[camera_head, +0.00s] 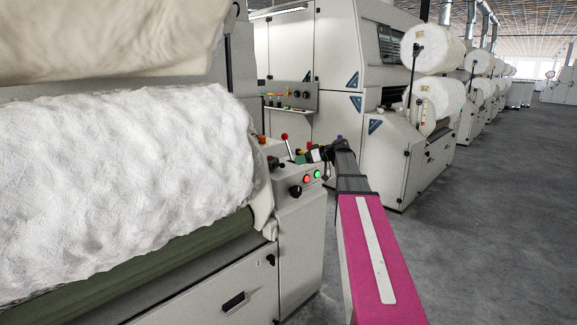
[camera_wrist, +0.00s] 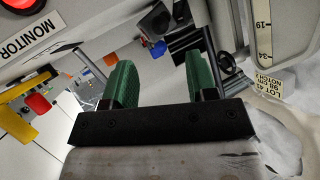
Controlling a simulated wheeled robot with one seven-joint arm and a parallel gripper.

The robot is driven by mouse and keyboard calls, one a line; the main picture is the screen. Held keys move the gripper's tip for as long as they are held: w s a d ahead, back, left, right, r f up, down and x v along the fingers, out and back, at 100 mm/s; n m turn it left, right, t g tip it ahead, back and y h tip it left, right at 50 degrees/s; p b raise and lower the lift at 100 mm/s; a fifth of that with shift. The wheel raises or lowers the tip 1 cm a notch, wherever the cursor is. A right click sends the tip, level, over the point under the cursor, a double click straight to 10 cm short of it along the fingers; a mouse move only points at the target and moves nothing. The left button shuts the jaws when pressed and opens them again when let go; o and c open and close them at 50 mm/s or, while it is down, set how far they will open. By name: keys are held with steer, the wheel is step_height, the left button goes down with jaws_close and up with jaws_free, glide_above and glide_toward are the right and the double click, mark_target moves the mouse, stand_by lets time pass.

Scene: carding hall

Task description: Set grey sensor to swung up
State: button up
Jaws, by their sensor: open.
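I cannot pick out the grey sensor with certainty. In the wrist view, a dark grey block with a round face (camera_wrist: 155,21) sits on the pale panel beyond my fingers, beside a small blue part (camera_wrist: 155,47). It may be the sensor, but its swing position is unclear. A dark bracket-like part (camera_wrist: 184,42) shows just right of it. My gripper (camera_wrist: 160,75) has two green fingers, open and apart, with nothing held between them. In the head view my gripper (camera_head: 318,153) is beside the control box (camera_head: 302,218), and the arm hides what lies behind it.
The control box carries a red-knobbed lever (camera_head: 285,138), a green button (camera_head: 317,174) and a black knob (camera_head: 296,191). A large white fibre roll (camera_head: 120,185) fills the left. The grey floor (camera_head: 480,235) is clear at right.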

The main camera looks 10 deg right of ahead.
steer(key=x, duration=0.8)
steer(key=shift+w+a, duration=0.1)
steer(key=shift+c, duration=0.3)
steer(key=c, duration=0.9)
steer(key=shift+o, duration=0.2)
steer(key=shift+f, duration=0.1)
